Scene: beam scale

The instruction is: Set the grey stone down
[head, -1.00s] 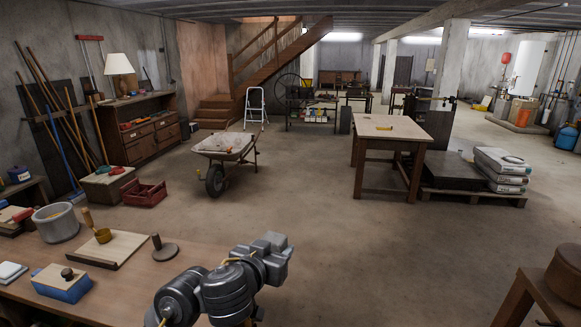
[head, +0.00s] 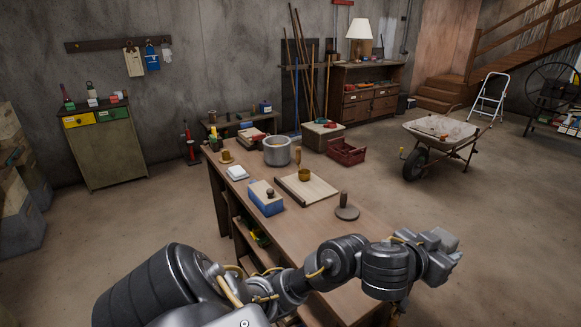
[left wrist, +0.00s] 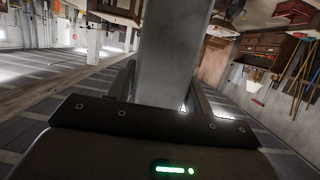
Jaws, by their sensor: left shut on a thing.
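My left gripper (head: 447,257) is at the right in the head view, past the right side of the wooden workbench (head: 335,235). In the left wrist view, a long grey block, the grey stone (left wrist: 172,45), fills the space between the two fingers, which are shut on it. The stone is held in the air, apart from any surface. In the head view it is hard to tell stone from gripper. My right gripper is in neither view.
On the bench stand a blue box (head: 266,203), a pale board (head: 318,187) with a brass cup (head: 304,175), a grey disc with a peg (head: 346,211), and a metal pot (head: 277,157). Bare bench top lies between the disc and my arm. A wheelbarrow (head: 425,145) stands behind.

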